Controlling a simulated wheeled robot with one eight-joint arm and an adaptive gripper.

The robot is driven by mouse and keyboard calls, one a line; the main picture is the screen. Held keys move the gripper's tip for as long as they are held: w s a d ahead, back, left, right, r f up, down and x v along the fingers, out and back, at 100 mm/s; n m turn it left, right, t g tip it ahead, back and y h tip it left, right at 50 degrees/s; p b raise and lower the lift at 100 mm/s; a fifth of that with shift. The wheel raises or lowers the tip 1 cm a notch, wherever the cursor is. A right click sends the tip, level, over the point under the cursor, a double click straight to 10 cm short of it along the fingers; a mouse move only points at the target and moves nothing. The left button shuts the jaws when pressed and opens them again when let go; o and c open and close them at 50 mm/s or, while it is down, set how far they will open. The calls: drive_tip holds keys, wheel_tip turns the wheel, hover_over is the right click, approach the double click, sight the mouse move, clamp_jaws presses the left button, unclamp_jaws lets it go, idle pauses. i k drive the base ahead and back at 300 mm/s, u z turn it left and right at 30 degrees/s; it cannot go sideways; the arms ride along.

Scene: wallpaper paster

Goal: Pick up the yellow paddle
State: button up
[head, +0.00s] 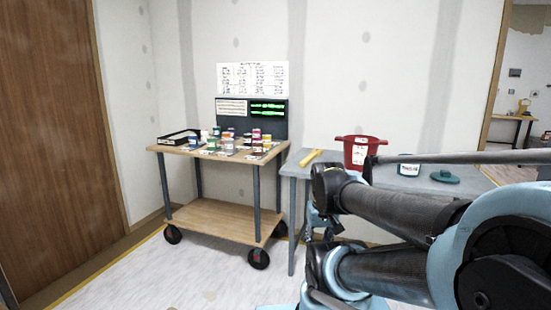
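A yellow, flat, stick-like object, which looks like the yellow paddle (311,157), lies near the left end of the grey table (292,170) in the head view. It lies to the left of a red bucket, apart from it. My arm crosses the lower right of the view, in front of the table, and hides much of the table's front. I cannot make out my gripper's fingers in this view.
The red bucket (362,152), a white-labelled container (408,166) and a dark green lid (445,177) are on the grey table. A wheeled wooden cart (222,216) with several small jars stands to the left. Floor (150,275) at front left is clear.

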sight(316, 152)
drive_tip(key=u, duration=0.15)
drive_tip(key=i, duration=0.95)
drive_tip(key=z, duration=0.6)
drive_tip(key=i, duration=0.45)
drive_tip(key=z, duration=0.3)
